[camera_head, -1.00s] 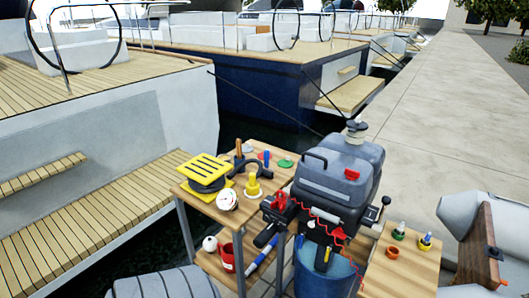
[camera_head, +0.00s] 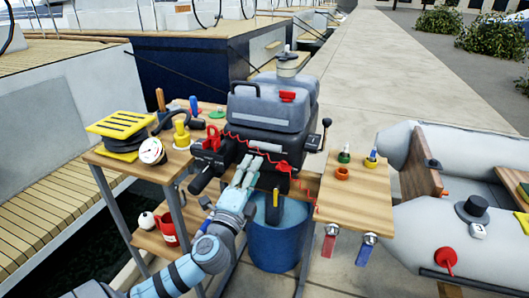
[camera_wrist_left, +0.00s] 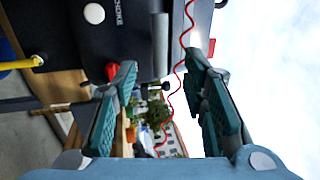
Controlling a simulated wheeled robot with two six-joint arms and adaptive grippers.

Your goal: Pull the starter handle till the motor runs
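The outboard motor (camera_head: 270,108) stands in the middle of the head view, with a grey cowl and a dark front. A pale grey bar that looks like the starter handle (camera_head: 268,147) lies across its front. In the left wrist view a grey cylinder (camera_wrist_left: 160,32), likely the same handle, is beyond the fingertips. My left gripper (camera_head: 248,163) is in front of the motor, just below the bar. In the wrist view its two fingers (camera_wrist_left: 162,65) are wide apart with nothing between them. A round white choke knob (camera_wrist_left: 94,13) is beside the cylinder. My right gripper is out of view.
A red coiled cord (camera_head: 258,155) hangs across the motor front near my gripper. A blue bucket (camera_head: 275,250) stands below the motor. A wooden side table (camera_head: 352,205) with small bottles is on the right. A left table holds a yellow-topped item (camera_head: 122,124) and a gauge (camera_head: 151,150).

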